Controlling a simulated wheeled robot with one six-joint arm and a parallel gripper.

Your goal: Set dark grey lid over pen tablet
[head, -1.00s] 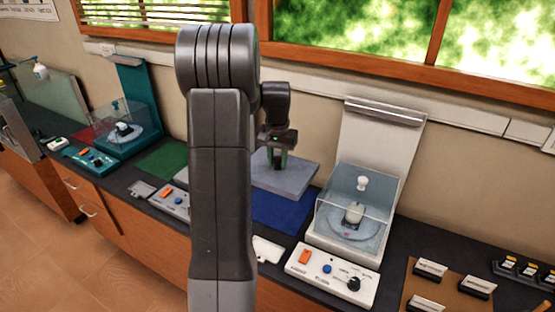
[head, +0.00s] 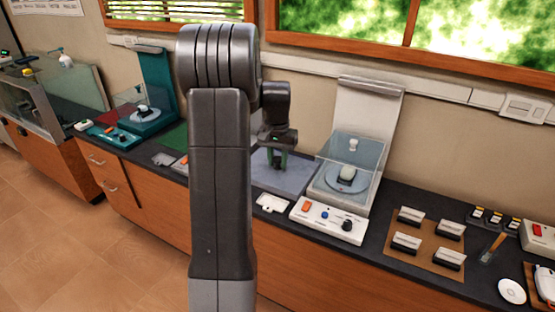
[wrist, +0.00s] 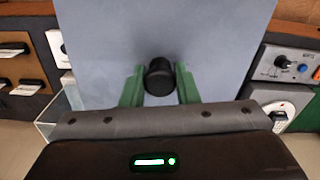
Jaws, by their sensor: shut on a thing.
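My gripper (wrist: 160,84) is shut on the black knob (wrist: 159,77) of a flat grey lid (wrist: 215,40). Its two green fingers stand on either side of the knob. In the head view my gripper (head: 277,157) is behind my arm, with the lid (head: 296,178) level below it, left of the right-hand clear-boxed device. The lid hides most of the bench beneath it, and I cannot tell its height above the bench. I cannot identify a pen tablet for sure in either view.
A white device with a clear box (head: 348,165) and a control panel (head: 328,220) stands just right of the lid. A teal device (head: 155,90) stands at the left. A brown mat (head: 427,236) with several small black-and-white blocks lies further right. My arm blocks the middle.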

